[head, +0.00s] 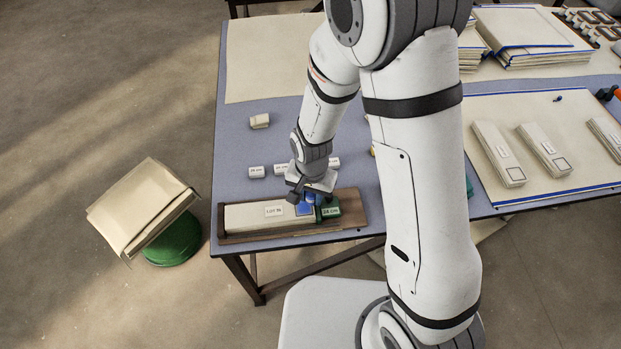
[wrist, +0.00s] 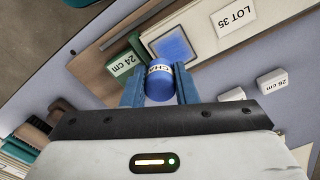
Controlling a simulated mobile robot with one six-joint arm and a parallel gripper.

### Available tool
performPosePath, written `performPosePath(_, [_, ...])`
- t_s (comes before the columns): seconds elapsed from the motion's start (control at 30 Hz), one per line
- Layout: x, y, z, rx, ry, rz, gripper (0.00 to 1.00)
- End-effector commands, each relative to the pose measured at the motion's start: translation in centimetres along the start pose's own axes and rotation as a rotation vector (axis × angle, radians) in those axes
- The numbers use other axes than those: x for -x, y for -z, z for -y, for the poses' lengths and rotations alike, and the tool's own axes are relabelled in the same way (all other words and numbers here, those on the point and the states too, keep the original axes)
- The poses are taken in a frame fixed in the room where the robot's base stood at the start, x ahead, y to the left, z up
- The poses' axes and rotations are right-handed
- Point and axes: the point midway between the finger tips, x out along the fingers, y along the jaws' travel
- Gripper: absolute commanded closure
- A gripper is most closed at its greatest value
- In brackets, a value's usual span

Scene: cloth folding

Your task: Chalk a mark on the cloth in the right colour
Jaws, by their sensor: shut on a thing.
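My gripper (head: 311,192) is shut on a blue stick of chalk (wrist: 159,84), held between its two fingers in the wrist view. The chalk has a white label, partly readable as "CHA". The folded cream cloth (head: 245,216) lies lengthwise on a brown wooden board (head: 350,206). It bears a white label reading LOT 35 (wrist: 235,17). A blue-filled square (wrist: 173,43) shows near the cloth's right end. The gripper is over that end. I cannot tell whether the chalk touches the cloth. A green block (head: 330,211) marked 24 cm (wrist: 124,63) stands at the cloth's end.
White blocks (head: 256,172) with size labels and a cream block (head: 260,121) lie behind the board. At right, a cream mat (head: 587,191) holds folded cloths (head: 543,150) with outlined squares. A cloth-topped green stool (head: 172,247) stands left of the table.

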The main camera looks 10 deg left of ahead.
Motion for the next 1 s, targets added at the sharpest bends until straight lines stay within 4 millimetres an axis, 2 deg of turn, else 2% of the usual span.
performPosePath(0.03, [0.8, 0.0, 0.0, 0.000, 0.000, 0.000, 0.99])
performPosePath(0.6, [5.7, 0.0, 0.0, 0.000, -0.001, 0.001, 0.99])
performPosePath(1.0, [6.0, 0.0, 0.0, 0.000, -0.001, 0.001, 0.99])
